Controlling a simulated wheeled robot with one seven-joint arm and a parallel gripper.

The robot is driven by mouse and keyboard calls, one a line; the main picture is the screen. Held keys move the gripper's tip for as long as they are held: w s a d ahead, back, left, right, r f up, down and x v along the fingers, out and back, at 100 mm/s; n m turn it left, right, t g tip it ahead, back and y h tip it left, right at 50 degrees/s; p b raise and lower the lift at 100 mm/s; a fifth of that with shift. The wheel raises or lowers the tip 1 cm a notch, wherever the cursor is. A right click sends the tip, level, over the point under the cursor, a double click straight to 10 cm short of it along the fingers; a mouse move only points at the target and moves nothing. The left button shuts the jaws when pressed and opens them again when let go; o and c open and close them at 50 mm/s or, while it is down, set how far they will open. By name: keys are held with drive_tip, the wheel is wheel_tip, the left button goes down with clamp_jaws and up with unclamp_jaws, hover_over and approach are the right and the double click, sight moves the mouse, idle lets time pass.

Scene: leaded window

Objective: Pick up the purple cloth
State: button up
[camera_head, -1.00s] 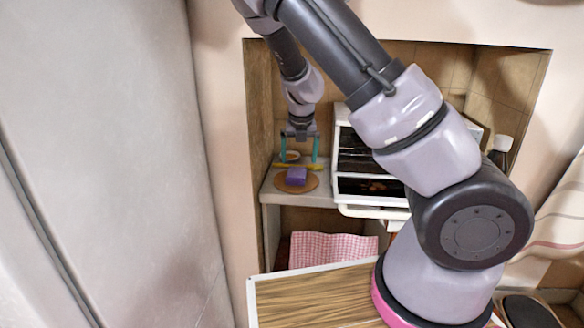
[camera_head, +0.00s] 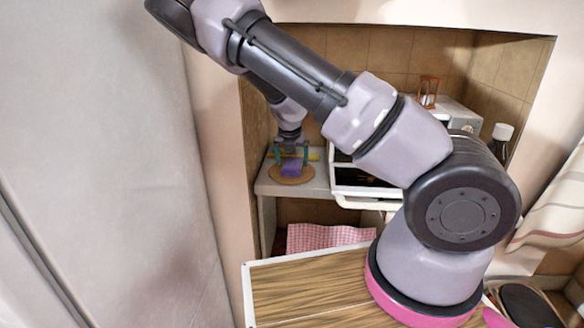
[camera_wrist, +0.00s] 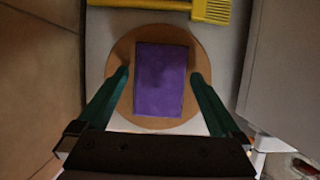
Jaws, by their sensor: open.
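The purple cloth (camera_head: 291,166) is a small folded rectangle lying on a round tan board (camera_head: 284,180) on the shelf in the niche. In the wrist view the purple cloth (camera_wrist: 160,80) sits in the middle of the round board (camera_wrist: 122,50). My gripper (camera_head: 291,158) is right over the cloth in the head view. In the wrist view my gripper (camera_wrist: 160,76) is open, with one green finger on each side of the cloth. A small gap shows between each finger and the cloth. Whether the fingertips touch the board, I cannot tell.
A yellow brush-like item (camera_wrist: 210,10) lies behind the board. A white appliance (camera_head: 362,180) stands close on the right, and the niche wall (camera_head: 258,130) is close on the left. A pink checked cloth (camera_head: 325,236) is below the shelf. A dark bottle (camera_head: 500,143) stands farther right.

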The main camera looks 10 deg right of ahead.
sight(292, 162)
drive_tip(key=shift+w+f, duration=0.2)
drive_tip(key=shift+f, duration=0.25)
drive_tip(key=c, duration=1.3)
wheel_tip(292, 162, up, 10)
drive_tip(key=shift+r, duration=0.1)
